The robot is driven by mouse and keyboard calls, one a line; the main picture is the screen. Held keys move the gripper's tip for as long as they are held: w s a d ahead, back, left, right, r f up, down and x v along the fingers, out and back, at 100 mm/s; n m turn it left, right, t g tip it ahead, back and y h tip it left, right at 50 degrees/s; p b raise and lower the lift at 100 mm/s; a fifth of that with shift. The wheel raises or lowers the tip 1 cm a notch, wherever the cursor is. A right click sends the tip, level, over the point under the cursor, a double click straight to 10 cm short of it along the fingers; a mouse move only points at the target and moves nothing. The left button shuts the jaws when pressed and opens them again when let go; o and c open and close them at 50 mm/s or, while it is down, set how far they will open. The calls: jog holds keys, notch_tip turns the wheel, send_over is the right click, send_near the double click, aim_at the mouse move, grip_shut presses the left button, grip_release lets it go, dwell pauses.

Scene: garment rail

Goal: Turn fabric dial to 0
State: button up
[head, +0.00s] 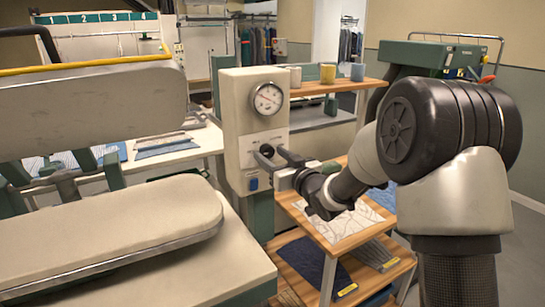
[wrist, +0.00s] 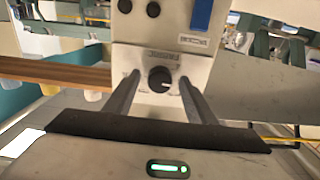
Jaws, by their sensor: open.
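My gripper (wrist: 159,82) is open, with one finger on each side of the knob and a gap showing on both sides. In the head view, my gripper (head: 274,157) is at the front of the control box (head: 231,122), and the fingers partly cover the knob area.
A round gauge (head: 267,98) sits above on the box and a blue button (head: 252,183) sits below. The padded press (head: 110,235) fills the left. A wooden shelf cart (head: 338,226) with folded fabric stands under my arm.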

jog(key=c, duration=1)
jog(key=shift+c, duration=0.2)
jog(key=shift+f+b, duration=0.1)
jog(key=shift+b, duration=0.35)
jog(key=shift+f+n+b, duration=0.15)
jog(key=shift+n+b, duration=0.55)
jog(key=shift+b, duration=0.2)
jog(key=n+b, duration=0.2)
jog(key=b, duration=0.1)
jog(key=shift+f+b, duration=0.1)
jog(key=shift+b, duration=0.25)
jog(key=n+b, duration=0.4)
jog(key=shift+d+b, duration=0.1)
jog(key=shift+b, duration=0.25)
jog(key=shift+r+n+b, duration=0.3)
jog(key=shift+n+b, duration=0.55)
jog(key=shift+n, duration=0.15)
jog(key=shift+r, duration=0.1)
